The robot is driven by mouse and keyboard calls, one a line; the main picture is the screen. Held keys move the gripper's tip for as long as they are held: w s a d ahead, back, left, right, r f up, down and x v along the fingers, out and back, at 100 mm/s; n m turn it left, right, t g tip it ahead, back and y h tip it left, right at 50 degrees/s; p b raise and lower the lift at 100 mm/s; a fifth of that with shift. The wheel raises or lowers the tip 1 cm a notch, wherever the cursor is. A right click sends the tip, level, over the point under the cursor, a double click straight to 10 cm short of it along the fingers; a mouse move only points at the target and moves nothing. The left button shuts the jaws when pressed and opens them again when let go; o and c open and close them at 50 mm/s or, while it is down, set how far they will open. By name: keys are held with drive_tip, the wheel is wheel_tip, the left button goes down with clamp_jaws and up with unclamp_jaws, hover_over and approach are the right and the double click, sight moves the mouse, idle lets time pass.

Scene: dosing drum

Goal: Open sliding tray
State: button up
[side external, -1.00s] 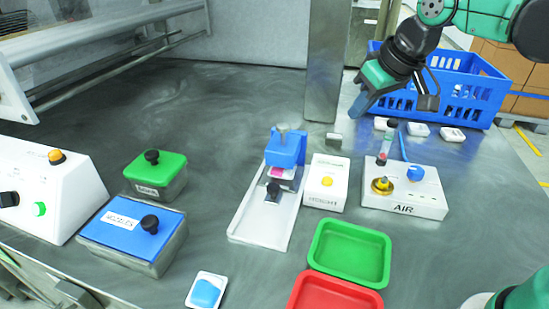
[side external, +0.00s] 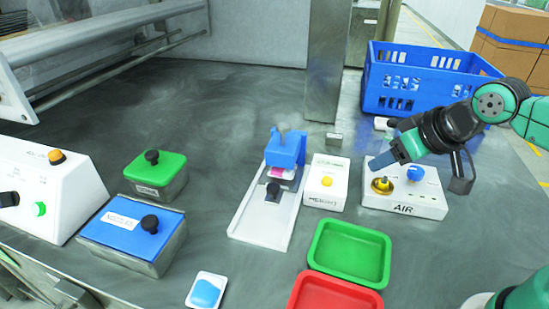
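A white tray (side external: 264,218) on a slide rail lies in the middle of the table, with a black knob (side external: 273,190) on it. A blue block (side external: 286,149) stands over its far end, with a pink-and-white piece (side external: 282,174) beneath. My gripper (side external: 384,161) hangs to the right of the tray, in front of or over the white AIR box (side external: 405,203), apart from the tray. Its blue tip points down and left. I cannot tell whether its fingers are apart, and no held thing shows.
A white box with a yellow button (side external: 327,182) stands right beside the tray. A green dish (side external: 349,252) and a red dish (side external: 334,292) lie in front. Green-lidded (side external: 157,169) and blue-lidded (side external: 132,222) boxes stand left. A metal post (side external: 326,60) rises behind.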

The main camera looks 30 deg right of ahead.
drive_tip(key=w+a+r+n+g, duration=0.2)
drive_tip(key=w+a+r+g, duration=0.15)
drive_tip(key=w+r, duration=0.4)
drive_tip(key=n+g, duration=0.3)
drive_tip(key=g, duration=0.1)
hover_over(273, 186)
wheel_tip(273, 186, down, 13)
drive_tip(key=shift+r, duration=0.2)
drive_tip(key=shift+m, duration=0.3)
drive_tip(key=shift+f, duration=2.95)
clamp_jaws()
